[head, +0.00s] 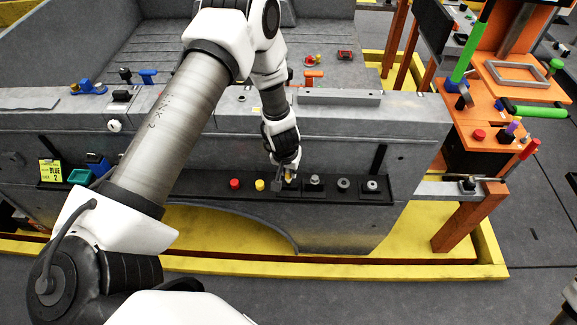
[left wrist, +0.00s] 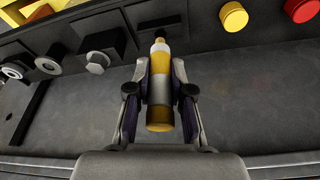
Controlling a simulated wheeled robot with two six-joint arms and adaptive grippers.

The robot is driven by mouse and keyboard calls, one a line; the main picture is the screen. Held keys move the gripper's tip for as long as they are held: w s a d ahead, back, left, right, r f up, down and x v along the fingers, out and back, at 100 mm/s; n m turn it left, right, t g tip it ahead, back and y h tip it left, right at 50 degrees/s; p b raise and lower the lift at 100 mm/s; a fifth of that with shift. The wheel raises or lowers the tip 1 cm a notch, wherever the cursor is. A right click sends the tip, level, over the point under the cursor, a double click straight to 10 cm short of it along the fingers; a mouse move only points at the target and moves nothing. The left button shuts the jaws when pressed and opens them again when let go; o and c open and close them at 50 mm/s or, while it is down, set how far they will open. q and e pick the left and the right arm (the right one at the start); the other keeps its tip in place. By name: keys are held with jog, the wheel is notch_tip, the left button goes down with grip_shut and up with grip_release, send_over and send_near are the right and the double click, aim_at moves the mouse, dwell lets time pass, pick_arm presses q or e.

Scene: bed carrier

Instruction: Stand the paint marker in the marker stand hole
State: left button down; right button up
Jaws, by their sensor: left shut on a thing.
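My left gripper (head: 287,176) is at the black shelf on the side of the grey bed, shut on the paint marker. In the left wrist view the gripper (left wrist: 160,95) has its fingers on both sides of the marker (left wrist: 160,88), which is yellow with a pale band and a white collar. The marker's narrow yellow end points at a dark block (left wrist: 155,14), which looks like the marker stand. The gripper mostly covers this block in the head view. I cannot tell whether the tip is in the hole. My right gripper is not seen.
A yellow button (head: 259,185) and a red button (head: 235,184) sit just left of the gripper. Black blocks with round grey tops, such as this one (head: 315,181), stand close on its right. An orange workbench (head: 500,90) stands at the right.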

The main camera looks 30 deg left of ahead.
pick_arm(q)
jog(key=shift+p, duration=0.35)
dwell(0.5)
jog(key=shift+f+b, duration=1.15)
jog(key=shift+f, duration=0.2)
jog(key=c, duration=1)
grip_release()
jog(key=shift+o, duration=0.2)
jog(key=shift+r, duration=0.1)
jog(key=a+v, duration=0.1)
jog(key=v, duration=1)
jog(key=shift+d+r, duration=0.4)
jog(key=shift+d, duration=0.1)
jog(key=shift+s, duration=0.15)
